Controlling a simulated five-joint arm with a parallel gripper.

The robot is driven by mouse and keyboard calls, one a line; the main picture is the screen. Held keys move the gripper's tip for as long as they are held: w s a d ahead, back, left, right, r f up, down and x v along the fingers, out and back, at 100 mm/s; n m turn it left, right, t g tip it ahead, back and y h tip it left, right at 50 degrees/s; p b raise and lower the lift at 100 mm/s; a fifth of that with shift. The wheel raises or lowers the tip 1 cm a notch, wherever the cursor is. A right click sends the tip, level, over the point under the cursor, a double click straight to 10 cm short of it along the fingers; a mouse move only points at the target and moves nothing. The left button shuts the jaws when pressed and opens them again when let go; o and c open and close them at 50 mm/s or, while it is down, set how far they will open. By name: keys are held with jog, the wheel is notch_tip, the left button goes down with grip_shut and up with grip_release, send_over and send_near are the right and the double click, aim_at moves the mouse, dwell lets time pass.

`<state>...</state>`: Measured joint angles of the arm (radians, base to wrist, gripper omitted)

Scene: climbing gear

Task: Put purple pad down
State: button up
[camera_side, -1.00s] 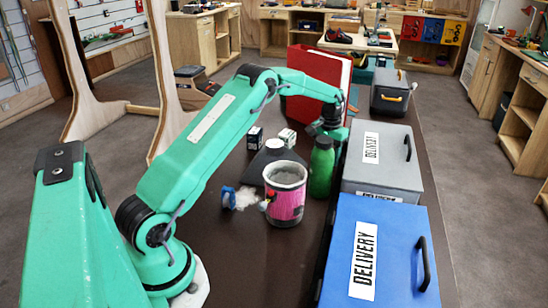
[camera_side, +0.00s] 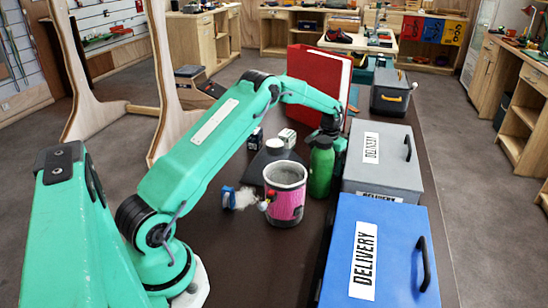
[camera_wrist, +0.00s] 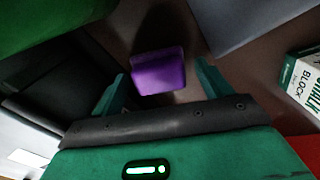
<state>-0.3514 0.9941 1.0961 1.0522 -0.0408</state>
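The purple pad (camera_wrist: 158,78) shows in the wrist view, on the dark table between my two fingers. My gripper (camera_wrist: 162,70) is open, with one finger on each side of the pad and a visible gap on both sides. In the side view my gripper is low behind the green bottle (camera_side: 321,168), which hides the fingertips and the pad.
The grey delivery box (camera_side: 382,157) stands right of the bottle, the blue delivery box (camera_side: 381,250) nearer. A pink-wrapped pot (camera_side: 285,198) stands to the left. A chalk block box (camera_wrist: 303,80) and a red binder (camera_side: 318,84) are close by.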

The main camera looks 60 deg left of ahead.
jog(key=shift+r, duration=0.15)
notch_tip(320, 180, up, 12)
dwell(0.8)
jog(key=shift+r, duration=0.15)
dwell(0.4)
